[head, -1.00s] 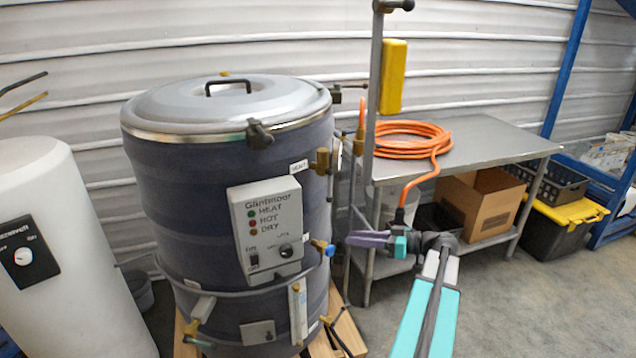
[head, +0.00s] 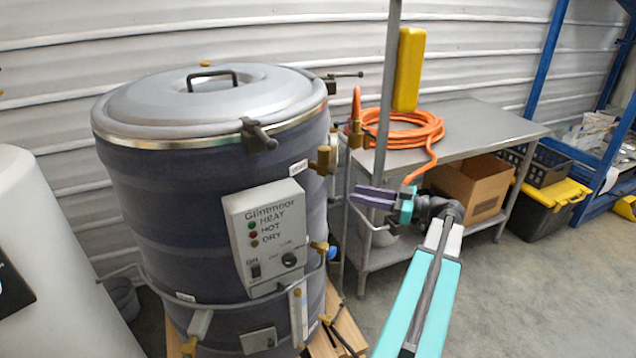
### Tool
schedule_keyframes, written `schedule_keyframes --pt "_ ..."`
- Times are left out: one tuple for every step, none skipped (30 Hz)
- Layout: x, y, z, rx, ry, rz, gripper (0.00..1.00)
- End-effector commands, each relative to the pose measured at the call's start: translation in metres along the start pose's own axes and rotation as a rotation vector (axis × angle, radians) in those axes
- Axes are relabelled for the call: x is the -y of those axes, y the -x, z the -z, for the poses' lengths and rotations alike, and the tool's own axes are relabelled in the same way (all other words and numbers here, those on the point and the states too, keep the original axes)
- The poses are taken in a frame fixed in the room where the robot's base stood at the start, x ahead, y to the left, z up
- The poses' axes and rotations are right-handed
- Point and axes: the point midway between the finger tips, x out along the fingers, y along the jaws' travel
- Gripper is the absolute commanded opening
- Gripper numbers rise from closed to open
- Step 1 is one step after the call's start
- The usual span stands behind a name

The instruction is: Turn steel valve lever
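A dark blue drum (head: 150,215) with a steel lid stands at left centre. Low on its front left is a pale grey lever (head: 200,322) on a brass fitting (head: 189,346); I cannot tell for sure that this is the steel valve lever. A brass valve (head: 324,160) and a blue-handled valve (head: 320,247) sit on the drum's right side. My gripper (head: 368,197), with purple fingers and a teal part behind, points left, right of the drum and apparently apart from it. The fingers look close together, but any gap is unclear. I see nothing held.
A steel table (head: 480,135) with a coiled orange hose (head: 400,132) stands behind my gripper. A post with a yellow box (head: 408,70) rises nearby. A white tank (head: 45,270) is at left. Wooden boards (head: 343,325) lie under the drum.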

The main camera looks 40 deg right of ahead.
Motion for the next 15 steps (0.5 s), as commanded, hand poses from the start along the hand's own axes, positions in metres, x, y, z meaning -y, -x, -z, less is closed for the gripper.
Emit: schedule_keyframes --pt "-0.0004 0.0014 0.0002 0.0 0.001 -0.002 0.29" --pt "-0.0006 0.0022 0.0002 0.0 0.001 -0.003 0.29" --pt "-0.001 0.0034 0.0001 0.0 0.0 -0.005 0.29" --pt "-0.0013 0.0043 0.0001 0.0 0.0 -0.007 0.29" --pt "-0.0017 0.0053 0.0 0.0 0.0 -0.008 0.29" --pt "-0.0022 0.0066 0.0 0.0 0.0 -0.01 0.29" --pt "-0.0025 0.0075 0.0 0.0 0.0 -0.011 0.29" --pt "-0.0029 0.0083 -0.0001 0.0 0.0 -0.013 0.29" --pt "-0.0032 0.0091 -0.0001 0.0 0.0 -0.014 0.29" --pt "-0.0035 0.0095 0.0 0.0 0.0 -0.015 0.29" --pt "-0.0037 0.0097 0.0 0.0 -0.001 -0.016 0.29" --pt "-0.004 0.0095 0.0001 0.0 -0.001 -0.016 0.29" --pt "-0.0042 0.0091 0.0002 0.0 -0.001 -0.017 0.29" --pt "-0.0044 0.0083 0.0003 0.0 -0.001 -0.017 0.29" --pt "-0.0045 0.0067 0.0005 0.0 -0.001 -0.018 0.29"
